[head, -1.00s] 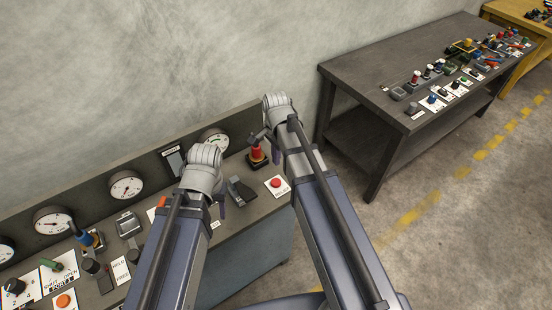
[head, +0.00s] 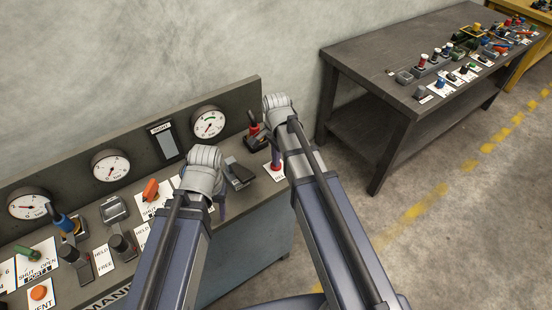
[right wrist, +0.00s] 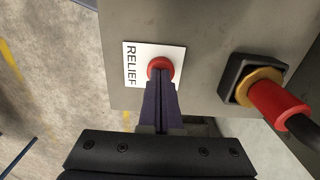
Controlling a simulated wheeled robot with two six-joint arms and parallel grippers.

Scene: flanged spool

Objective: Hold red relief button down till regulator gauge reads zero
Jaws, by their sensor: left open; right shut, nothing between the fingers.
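The red relief button (head: 280,167) is at the right end of the bench, partly hidden by my right gripper (head: 276,164). In the right wrist view the button (right wrist: 160,64) sits on a white RELIEF label (right wrist: 133,66). My right gripper's shut fingers (right wrist: 160,84) point at it, their tips overlapping its near side. I cannot tell how far it is pressed. My left gripper (head: 220,206) is open and empty over the bench front. A round gauge (head: 207,122) with a green arc is on the back panel; its reading is too small to tell. I cannot tell which gauge is the regulator's.
Two more gauges (head: 110,167) (head: 29,204) are along the panel. A red-handled valve (head: 254,130) stands behind the button; its red handle is close in the right wrist view (right wrist: 278,106). An orange lever (head: 151,190) and other controls lie left. A second table (head: 400,55) stands beyond a gap.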

